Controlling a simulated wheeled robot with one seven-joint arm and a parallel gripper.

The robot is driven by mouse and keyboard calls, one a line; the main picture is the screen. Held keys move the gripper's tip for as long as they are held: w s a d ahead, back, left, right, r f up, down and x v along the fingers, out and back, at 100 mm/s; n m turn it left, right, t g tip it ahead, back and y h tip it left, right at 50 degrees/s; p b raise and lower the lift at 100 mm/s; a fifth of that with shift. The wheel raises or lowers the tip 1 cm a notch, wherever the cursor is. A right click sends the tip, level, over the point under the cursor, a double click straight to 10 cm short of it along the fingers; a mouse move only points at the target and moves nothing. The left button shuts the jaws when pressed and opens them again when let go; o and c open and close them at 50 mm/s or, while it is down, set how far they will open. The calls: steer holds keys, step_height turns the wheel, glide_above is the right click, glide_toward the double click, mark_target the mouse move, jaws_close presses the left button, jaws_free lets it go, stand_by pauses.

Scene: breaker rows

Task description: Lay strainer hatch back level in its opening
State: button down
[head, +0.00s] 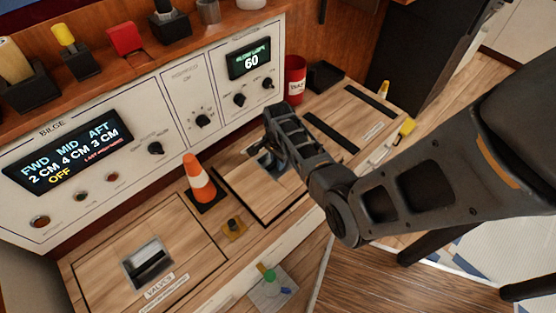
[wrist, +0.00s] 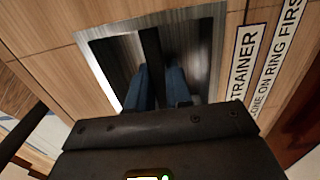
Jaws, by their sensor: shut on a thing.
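The strainer hatch (head: 237,180) is a square wooden panel in the middle of the bench top, with a dark gap along its left and front edges. My arm hides much of its right side. In the wrist view the hatch's wood (wrist: 66,85) surrounds a recessed metal pull with a dark bar (wrist: 152,55), beside a label reading "STRAINER". My gripper (wrist: 160,85) reaches into this recess, its blue fingers shut on the bar. In the head view my gripper (head: 268,160) is over the recess and partly hidden. I cannot tell whether the hatch is fully level.
The valves hatch (head: 105,248) lies at left. A red cup (head: 295,80) stands behind, near dark slots (head: 331,132) at right. The control panel (head: 180,100) rises behind.

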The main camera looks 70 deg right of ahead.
steer(key=shift+w+f+b, duration=0.1)
steer(key=shift+f+b, duration=0.75)
steer(key=shift+f, duration=0.3)
steer(key=c, duration=1)
jaws_free()
steer(key=shift+o, duration=0.2)
steer(key=shift+f, duration=0.15)
step_height(320, 180, up, 8)
steer(key=shift+p, duration=1.15)
